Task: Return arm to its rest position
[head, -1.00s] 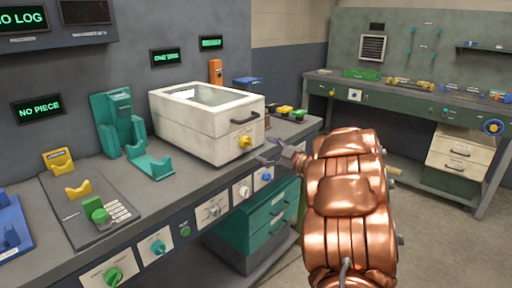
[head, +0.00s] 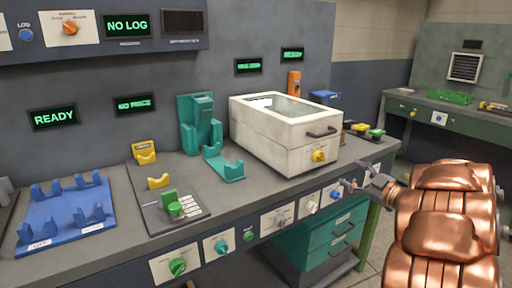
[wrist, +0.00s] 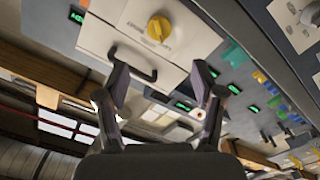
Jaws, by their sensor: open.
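My gripper (head: 358,187) is at the right in the head view, in front of the bench's front edge, beside my copper-coloured arm. In the wrist view my gripper (wrist: 158,100) shows two dark fingers spread apart with nothing between them. Beyond the fingers is the white box (wrist: 120,30) with its dark handle and yellow knob. In the head view the white box (head: 270,135) stands on the bench, its glass-topped lid down. My gripper is apart from it, to its lower right.
Teal drawers (head: 325,237) sit below. Another bench (head: 490,122) stands at the back right. Displays read READY, NO PIECE and NO LOG.

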